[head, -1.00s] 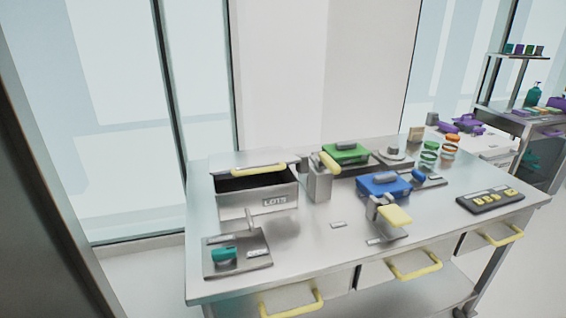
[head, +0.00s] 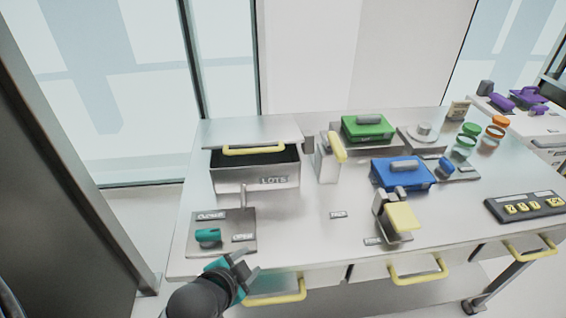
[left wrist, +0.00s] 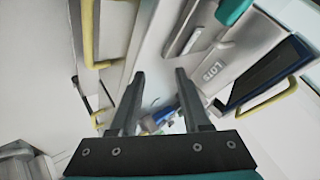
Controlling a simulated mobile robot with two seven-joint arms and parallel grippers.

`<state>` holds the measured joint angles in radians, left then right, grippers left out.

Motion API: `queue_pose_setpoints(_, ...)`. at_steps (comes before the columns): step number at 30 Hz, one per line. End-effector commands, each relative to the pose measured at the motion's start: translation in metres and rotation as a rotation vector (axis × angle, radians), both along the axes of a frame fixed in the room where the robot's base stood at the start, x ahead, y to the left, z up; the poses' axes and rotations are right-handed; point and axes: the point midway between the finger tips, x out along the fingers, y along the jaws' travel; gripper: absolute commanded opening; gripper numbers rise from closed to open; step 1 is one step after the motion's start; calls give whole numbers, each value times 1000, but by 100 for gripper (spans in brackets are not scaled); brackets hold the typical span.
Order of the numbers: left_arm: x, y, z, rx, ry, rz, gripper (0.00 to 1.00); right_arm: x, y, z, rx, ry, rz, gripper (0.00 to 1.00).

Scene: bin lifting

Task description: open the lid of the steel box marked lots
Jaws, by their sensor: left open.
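The steel box marked LOTS (head: 235,178) stands at the left rear of the table. Its grey lid (head: 240,130) has a yellow handle (head: 253,150) along its front edge. A dark opening shows between the lid and the front wall. My left gripper (head: 250,266) is open and empty at the table's front left edge, in front of the box and apart from it. The left wrist view shows its two spread fingers (left wrist: 160,78), with the LOTS box (left wrist: 208,76) to their right. My right gripper is not in view.
A panel with a teal knob (head: 208,236) lies between my left gripper and the box. A grey block with a yellow handle (head: 338,148), a green box (head: 367,130) and a blue box (head: 403,175) stand to the right. Drawers with yellow handles (head: 275,298) line the front.

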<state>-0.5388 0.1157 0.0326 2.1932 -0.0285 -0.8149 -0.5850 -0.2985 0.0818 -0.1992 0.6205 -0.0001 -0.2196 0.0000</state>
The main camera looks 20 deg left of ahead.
Motion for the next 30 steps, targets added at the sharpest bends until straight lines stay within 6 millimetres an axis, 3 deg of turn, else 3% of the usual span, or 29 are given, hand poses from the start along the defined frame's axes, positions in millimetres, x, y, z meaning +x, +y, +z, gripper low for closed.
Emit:
queue_pose_setpoints(6,35,38,59,349,-281,-152,47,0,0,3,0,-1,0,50)
queue_pose_setpoints(12,47,62,112,672,-471,-227,47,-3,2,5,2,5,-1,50)
queue_pose_setpoints(15,48,67,126,762,-516,-240,47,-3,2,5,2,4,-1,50)
queue_pose_setpoints(22,58,70,132,804,-537,-246,47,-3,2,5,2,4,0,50)
queue_pose_setpoints(30,95,76,130,800,-537,-245,47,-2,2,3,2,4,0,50)
